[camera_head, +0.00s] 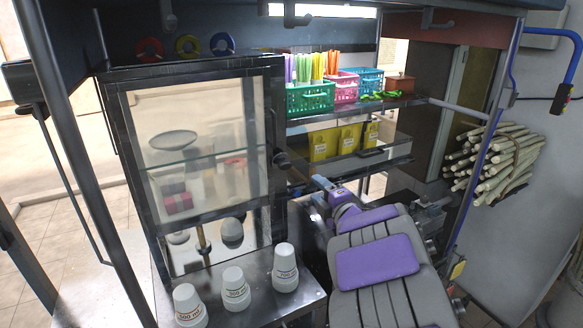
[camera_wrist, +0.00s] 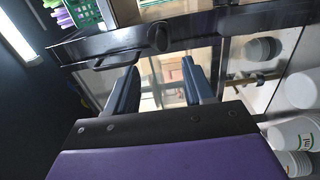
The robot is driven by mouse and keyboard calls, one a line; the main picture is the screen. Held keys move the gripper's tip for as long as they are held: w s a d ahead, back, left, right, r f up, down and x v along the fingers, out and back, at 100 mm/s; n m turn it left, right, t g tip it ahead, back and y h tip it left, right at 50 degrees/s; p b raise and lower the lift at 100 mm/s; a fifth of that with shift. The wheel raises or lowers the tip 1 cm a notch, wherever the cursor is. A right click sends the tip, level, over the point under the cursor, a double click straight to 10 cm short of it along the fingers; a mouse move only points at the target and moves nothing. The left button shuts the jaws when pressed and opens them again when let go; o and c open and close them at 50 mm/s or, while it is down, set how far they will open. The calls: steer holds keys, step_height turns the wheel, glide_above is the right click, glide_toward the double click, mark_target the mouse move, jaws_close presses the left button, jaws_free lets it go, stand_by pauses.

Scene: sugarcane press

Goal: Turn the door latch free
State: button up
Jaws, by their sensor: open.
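The glass-paned cabinet door (camera_head: 198,160) has a dark metal frame and looks closed. Its dark round latch (camera_head: 281,159) sits on the right side of the frame, below a dark bar handle (camera_head: 272,125). In the wrist view the latch (camera_wrist: 157,37) is ahead of the space between my fingertips, and the handle (camera_wrist: 104,61) is to its left. My gripper (camera_head: 321,183) is just right of the latch and a little lower. In the wrist view my gripper (camera_wrist: 160,78) has its two fingers spread, empty and apart from the latch.
White cups (camera_head: 236,289) stand upside down on the metal counter (camera_head: 262,303) below the door. Shelves at the right hold a green basket (camera_head: 311,97) of coloured straws and yellow packets (camera_head: 334,142). A sugarcane bundle (camera_head: 495,165) hangs at the far right.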

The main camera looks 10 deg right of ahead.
glide_toward(286, 168)
steer(key=w+a, duration=0.2)
steer(key=w, duration=0.3)
steer(key=w+d, duration=0.1)
steer(key=w, duration=0.1)
steer(key=shift+w+r, duration=0.1)
steer(key=shift+w, duration=0.15)
steer(key=shift+w+a, duration=0.4)
steer(key=shift+a, duration=0.35)
steer(key=shift+w+a, duration=0.35)
steer(key=shift+a, duration=0.4)
steer(key=shift+d, duration=1.1)
steer(key=c, duration=0.3)
steer(key=shift+c, duration=0.9)
steer(key=shift+s+a, duration=0.1)
steer(key=shift+a, duration=0.5)
jaws_close()
